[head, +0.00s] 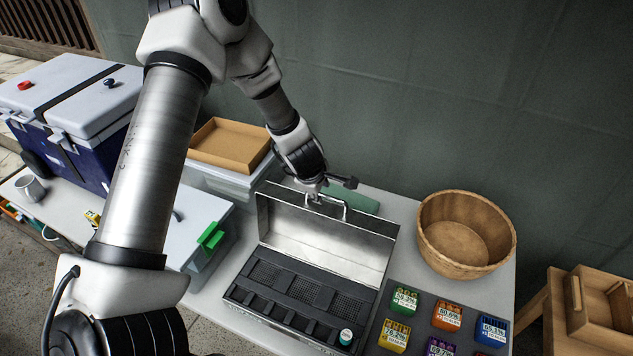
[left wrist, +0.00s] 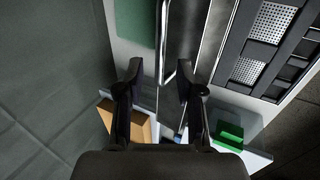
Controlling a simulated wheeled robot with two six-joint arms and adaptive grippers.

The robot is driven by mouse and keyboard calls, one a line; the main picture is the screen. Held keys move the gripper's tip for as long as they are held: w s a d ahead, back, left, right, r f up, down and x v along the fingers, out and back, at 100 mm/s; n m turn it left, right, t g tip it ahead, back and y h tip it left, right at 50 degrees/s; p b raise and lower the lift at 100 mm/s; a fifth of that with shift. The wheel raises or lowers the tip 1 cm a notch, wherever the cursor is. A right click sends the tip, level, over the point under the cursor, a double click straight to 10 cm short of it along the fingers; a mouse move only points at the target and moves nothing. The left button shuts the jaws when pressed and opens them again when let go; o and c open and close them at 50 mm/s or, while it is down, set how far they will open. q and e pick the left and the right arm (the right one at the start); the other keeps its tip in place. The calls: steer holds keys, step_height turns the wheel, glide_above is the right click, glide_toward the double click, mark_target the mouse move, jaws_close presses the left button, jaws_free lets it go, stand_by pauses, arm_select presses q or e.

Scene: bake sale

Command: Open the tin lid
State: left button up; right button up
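The tin (head: 300,296) is a grey metal box on the white table, with a black compartment insert. Its lid (head: 318,236) stands open, tilted up at the back, with its shiny inner side toward me. A wire handle (head: 345,212) is on the lid's upper edge. My left gripper (head: 330,184) is at that handle, behind the top edge of the lid. In the left wrist view its two fingers (left wrist: 160,84) are apart, with the handle (left wrist: 164,48) and lid edge between them; I see no grip on either. My right gripper is not in view.
Several coloured boxes (head: 447,315) sit on a dark mat right of the tin. A woven basket (head: 464,234) stands behind them. A clear bin with a green latch (head: 211,237) and a cardboard tray (head: 229,145) are to the left. A dark wall (head: 420,90) rises behind.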

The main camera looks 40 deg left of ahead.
arm_select(q)
steer(key=v, duration=0.7)
steer(key=shift+r, duration=0.2)
steer(key=shift+s, duration=0.1)
steer(key=shift+s+f, duration=0.1)
steer(key=s+d+f+m+g+y+b, duration=0.1)
steer(key=s+d+f+m+g+b, duration=0.15)
steer(key=s+f, duration=0.7)
steer(key=s+d+f+m+g+b, duration=0.2)
steer(key=s+f+m+g, duration=0.3)
steer(key=f, duration=0.8)
steer(key=s+d+f+m+t+h+b, duration=0.1)
steer(key=s+d+f+m, duration=0.2)
steer(key=s+m, duration=0.3)
steer(key=s+d+f+m+t+h, duration=0.1)
steer(key=s+d+f+m, duration=0.1)
steer(key=s+d+m, duration=0.3)
steer(key=shift+s+f+m+b, duration=0.4)
steer(key=shift+s+m, duration=0.05)
steer(key=shift+m, duration=0.5)
